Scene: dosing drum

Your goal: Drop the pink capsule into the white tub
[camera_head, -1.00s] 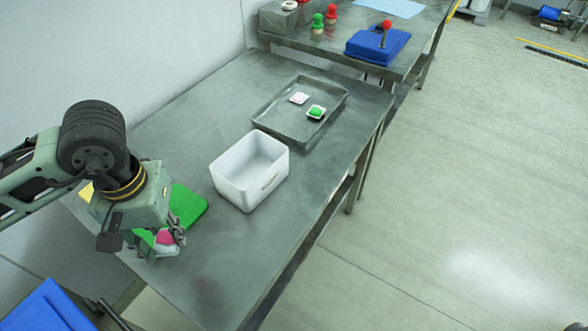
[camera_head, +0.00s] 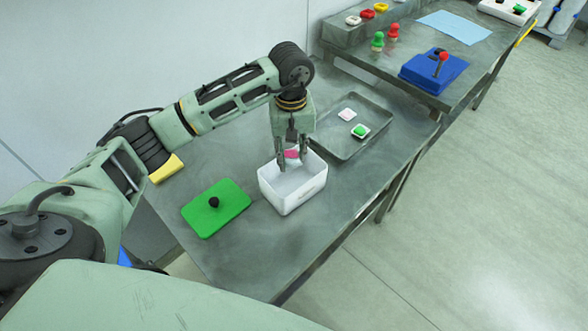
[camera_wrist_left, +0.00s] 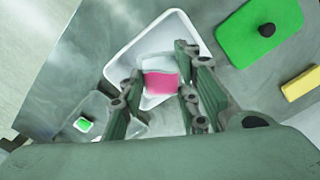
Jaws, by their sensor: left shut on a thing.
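The white tub (camera_head: 292,193) is an open box on the metal table; it also shows in the left wrist view (camera_wrist_left: 183,27). My left gripper (camera_head: 292,165) points down over the tub's opening, with its fingertips near rim height. It is shut on the pink capsule (camera_head: 291,154), which shows pink with a whitish part between the fingers in the left wrist view (camera_wrist_left: 160,83). The capsule is over the tub's inside; its exact height above the floor cannot be told. My right gripper is not in view.
A green board with a black knob (camera_head: 215,207) lies left of the tub. A yellow block (camera_head: 166,169) lies near the wall. A grey tray (camera_head: 345,143) with a pale pink piece (camera_head: 347,114) and a green piece (camera_head: 360,131) stands behind. A blue box (camera_head: 433,73) is farther back.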

